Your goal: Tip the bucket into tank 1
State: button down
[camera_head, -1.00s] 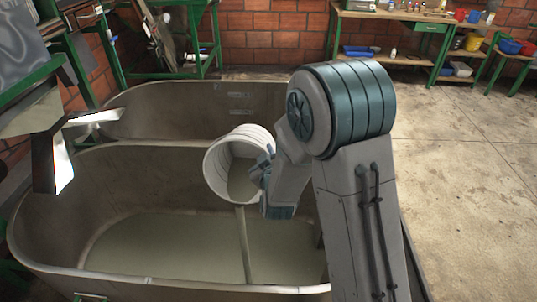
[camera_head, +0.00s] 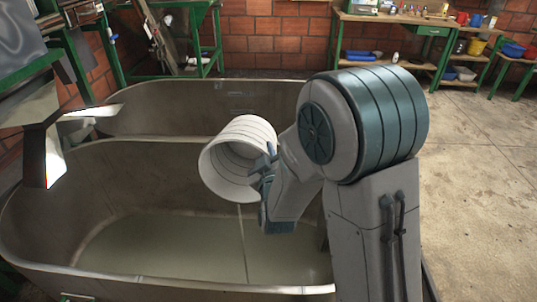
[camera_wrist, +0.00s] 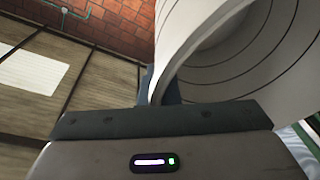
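The white ribbed bucket (camera_head: 232,160) is tilted on its side above the near tank, its mouth toward the camera and lower left. A thin stream (camera_head: 242,235) runs from its lower rim into the greyish liquid (camera_head: 160,250) in the near tank (camera_head: 60,215). No number shows on the tank. My gripper (camera_head: 266,168) is at the bucket's right rim and holds it; the fingers are partly hidden. In the wrist view the bucket (camera_wrist: 235,50) fills the upper right, with its wall between the fingers (camera_wrist: 160,85). Its inside looks nearly empty.
A second tank (camera_head: 190,105) stands behind the near one. Metal machine parts (camera_head: 70,130) hang over the left side. A green-framed workbench (camera_head: 400,20) with buckets and tools stands at the back right. The concrete floor (camera_head: 480,190) at right is clear.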

jog(key=shift+s+a+f+n+t+b, duration=0.1)
jog(key=shift+s+f+t+b, duration=0.4)
jog(key=shift+b, duration=1.1)
jog(key=shift+s+a+f+n+t+b, duration=0.15)
jog(key=shift+s+t+b, duration=0.4)
jog(key=shift+b, duration=1.05)
jog(key=shift+s+d+f+n+t+b, duration=0.1)
jog(key=shift+s+f+t+b, duration=0.2)
jog(key=shift+s+b, duration=0.9)
jog(key=shift+s+a+f+n+t+y+b, duration=0.15)
jog(key=shift+s+n+t+y+b, duration=0.4)
jog(key=shift+b, duration=1.85)
jog(key=shift+s+a+f+n+t+y+b, duration=0.15)
jog(key=shift+s+t+b, duration=0.8)
jog(key=shift+b, duration=1.5)
jog(key=shift+s+a+f+n+t+y+b, duration=0.35)
jog(key=shift+s+b, duration=0.7)
jog(key=shift+b, duration=1.35)
jog(key=shift+s+d+r, duration=0.1)
jog(key=shift+d+r, duration=0.1)
jog(key=shift+r, duration=0.05)
jog(key=shift+b, duration=0.3)
